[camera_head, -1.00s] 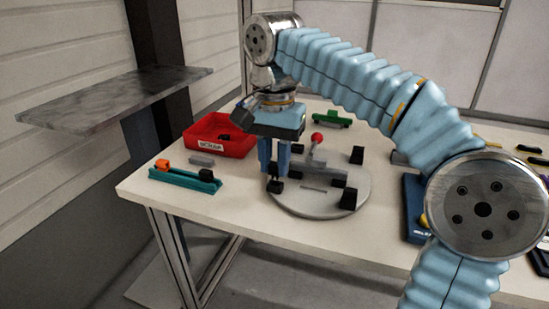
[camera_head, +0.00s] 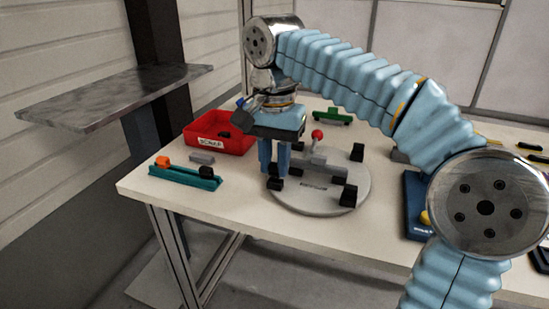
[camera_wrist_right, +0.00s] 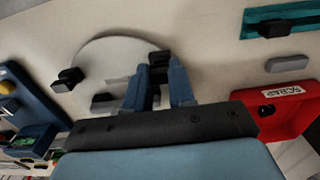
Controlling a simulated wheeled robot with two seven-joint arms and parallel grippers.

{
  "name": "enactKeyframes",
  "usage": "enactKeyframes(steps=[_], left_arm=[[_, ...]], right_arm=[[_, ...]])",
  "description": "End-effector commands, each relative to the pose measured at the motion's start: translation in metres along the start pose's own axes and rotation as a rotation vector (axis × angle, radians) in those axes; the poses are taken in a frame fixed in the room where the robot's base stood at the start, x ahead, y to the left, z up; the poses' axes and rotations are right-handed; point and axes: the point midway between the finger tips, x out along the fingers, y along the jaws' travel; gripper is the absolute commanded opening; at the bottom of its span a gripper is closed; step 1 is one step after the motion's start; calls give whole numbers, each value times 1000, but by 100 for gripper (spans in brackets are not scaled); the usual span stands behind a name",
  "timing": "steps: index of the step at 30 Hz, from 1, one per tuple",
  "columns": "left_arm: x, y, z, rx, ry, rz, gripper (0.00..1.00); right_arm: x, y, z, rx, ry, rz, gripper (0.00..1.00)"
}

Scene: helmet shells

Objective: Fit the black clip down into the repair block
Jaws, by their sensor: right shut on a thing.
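My right gripper (camera_head: 274,174) points down at the left edge of a round grey plate (camera_head: 310,206). It is shut on a small dark piece, apparently the black clip, mostly hidden between the fingers. In the right wrist view the fingers (camera_wrist_right: 159,82) close around a dark piece (camera_wrist_right: 157,73). A black block (camera_head: 275,184) sits right below the fingertips on the plate edge; I cannot tell if the held piece touches it. I cannot say for certain which block is the repair block. My left gripper is not in view.
Other black blocks (camera_head: 357,153) (camera_head: 348,195) stand at the plate's right. A red-knobbed clamp (camera_head: 318,135) rises behind the gripper. A teal rail (camera_head: 184,177), a grey bar (camera_head: 202,158) and a red scrap bin (camera_head: 232,145) lie left. A green part (camera_head: 333,116) lies behind.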

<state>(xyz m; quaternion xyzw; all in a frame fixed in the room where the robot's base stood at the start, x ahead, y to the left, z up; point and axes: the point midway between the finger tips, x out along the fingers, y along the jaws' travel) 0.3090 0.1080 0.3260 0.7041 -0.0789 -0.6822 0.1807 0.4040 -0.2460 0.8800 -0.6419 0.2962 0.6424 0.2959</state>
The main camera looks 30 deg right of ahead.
Motion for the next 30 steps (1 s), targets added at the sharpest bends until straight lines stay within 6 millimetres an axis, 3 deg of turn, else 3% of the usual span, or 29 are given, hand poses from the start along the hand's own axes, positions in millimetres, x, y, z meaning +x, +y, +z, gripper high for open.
enactKeyframes(steps=[18, 19, 24, 30], left_arm=[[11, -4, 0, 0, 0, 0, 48], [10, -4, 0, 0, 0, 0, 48], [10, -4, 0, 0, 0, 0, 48], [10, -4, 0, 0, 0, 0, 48]], right_arm=[[16, 0, 0, 0, 0, -1, 0], [16, 0, 0, 0, 0, -1, 27], [15, 0, 0, 0, 0, -1, 53], [15, 0, 0, 0, 0, -1, 54]])
